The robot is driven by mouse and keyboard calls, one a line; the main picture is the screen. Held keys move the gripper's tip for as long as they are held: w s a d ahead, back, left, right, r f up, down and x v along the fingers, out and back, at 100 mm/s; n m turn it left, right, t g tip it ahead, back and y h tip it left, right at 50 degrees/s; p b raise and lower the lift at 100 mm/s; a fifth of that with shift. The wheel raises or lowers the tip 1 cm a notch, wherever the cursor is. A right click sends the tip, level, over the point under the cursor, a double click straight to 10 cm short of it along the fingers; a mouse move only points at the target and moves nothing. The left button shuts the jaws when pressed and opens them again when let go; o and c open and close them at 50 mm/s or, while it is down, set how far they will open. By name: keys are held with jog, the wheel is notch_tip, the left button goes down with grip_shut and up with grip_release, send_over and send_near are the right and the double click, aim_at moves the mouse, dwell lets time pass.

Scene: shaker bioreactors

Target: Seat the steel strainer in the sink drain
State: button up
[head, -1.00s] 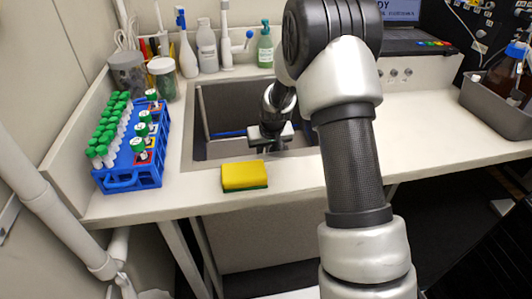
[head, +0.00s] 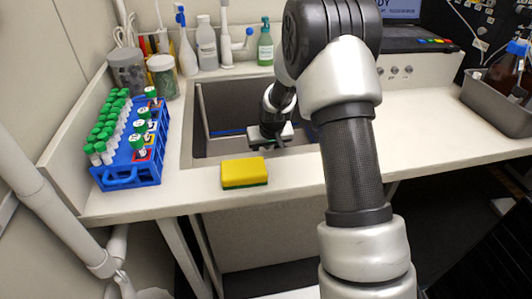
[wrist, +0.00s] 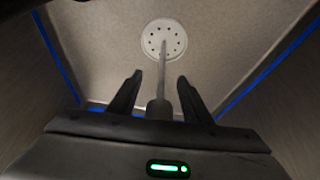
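The steel strainer (wrist: 177,34) shows in the wrist view as a pale round disc with a ring of small holes. It lies at the sink floor, with a thin stem rising from its middle to a thicker grey end (wrist: 159,109). My gripper (wrist: 160,76) has its two fingers apart, one on each side of the stem, with gaps visible on both sides. In the head view my gripper (head: 272,142) is inside the sink (head: 222,148), near its front wall. The strainer is hidden there. No separate drain opening shows; I cannot tell whether the disc sits in it.
A yellow and green sponge (head: 244,172) lies on the counter in front of the sink. A blue rack (head: 120,176) of green-capped tubes stands left. Bottles, including a green soap bottle (head: 265,48), line the back. A grey tray (head: 492,106) stands right.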

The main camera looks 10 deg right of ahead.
notch_tip(320, 180, up, 10)
jog(key=shift+p, duration=1.25)
jog(key=shift+r, duration=0.1)
jog(key=s+r, duration=1.7)
jog(key=s+r+t, duration=0.1)
jog(key=s+r, duration=0.2)
jog(key=s, duration=1.5)
notch_tip(320, 180, up, 21)
jog(key=p, duration=2.1)
jog(key=shift+s+m+p, duration=0.2)
jog(key=shift+m+p, duration=0.1)
